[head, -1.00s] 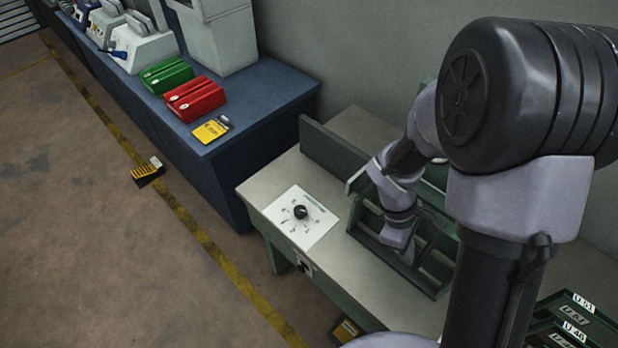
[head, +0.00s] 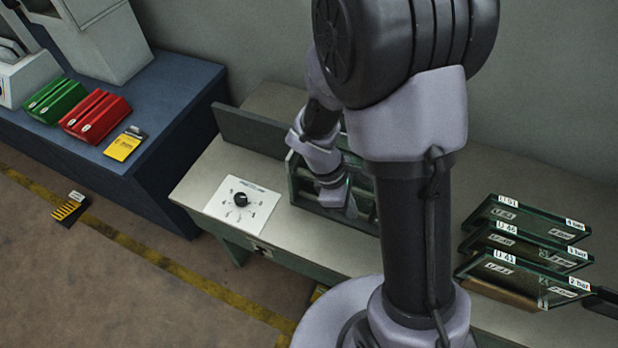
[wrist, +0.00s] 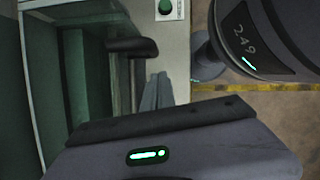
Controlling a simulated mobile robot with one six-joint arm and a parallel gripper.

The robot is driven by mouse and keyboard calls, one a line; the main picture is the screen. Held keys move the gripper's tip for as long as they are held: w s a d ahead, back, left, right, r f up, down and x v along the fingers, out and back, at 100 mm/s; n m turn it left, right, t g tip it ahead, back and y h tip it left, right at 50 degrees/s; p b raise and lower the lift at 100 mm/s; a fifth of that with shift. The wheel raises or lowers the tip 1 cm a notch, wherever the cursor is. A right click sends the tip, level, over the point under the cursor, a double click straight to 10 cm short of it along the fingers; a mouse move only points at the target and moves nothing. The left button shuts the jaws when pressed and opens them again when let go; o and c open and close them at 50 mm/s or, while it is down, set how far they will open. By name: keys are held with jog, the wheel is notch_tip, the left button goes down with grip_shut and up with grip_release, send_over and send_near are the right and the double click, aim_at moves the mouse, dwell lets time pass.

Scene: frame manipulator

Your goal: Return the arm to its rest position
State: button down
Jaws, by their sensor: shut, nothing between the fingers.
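My arm rises in front of the workbench in the head view, folded over a green metal frame (head: 305,190). My gripper (head: 345,207) is low at the frame, partly hidden behind my arm and the frame's bars. In the wrist view its grey fingers (wrist: 157,90) show close together, with nothing between them. The green frame (wrist: 45,65) fills the left of the wrist view, and a dark handle-like bar (wrist: 130,47) shows close to the fingers. I cannot tell whether my gripper touches the frame.
A white sheet with a black knob (head: 241,199) is on the bench's left part. Several labelled dark-green plates (head: 525,240) stand at the right. Red (head: 96,115) and green cases (head: 58,99) and a yellow-labelled item (head: 124,145) lie on the blue cabinet. Open floor lies at left.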

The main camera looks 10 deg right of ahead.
jog(key=w+a+f+p+v, duration=0.1)
jog(key=p+v, duration=0.2)
jog(key=v, duration=0.8)
jog(key=s+a+f+m+t+y+b, duration=0.1)
jog(key=s+a+m+t+y+b, duration=0.1)
jog(key=m+b, duration=0.6)
jog(key=s+a+f+m+t+y+b, duration=0.2)
jog(key=s+m+b, duration=0.6)
jog(key=b, duration=0.5)
jog(key=shift+a+m+t+y, duration=0.55)
jog(key=shift+t+y, duration=0.45)
jog(key=shift+t, duration=0.9)
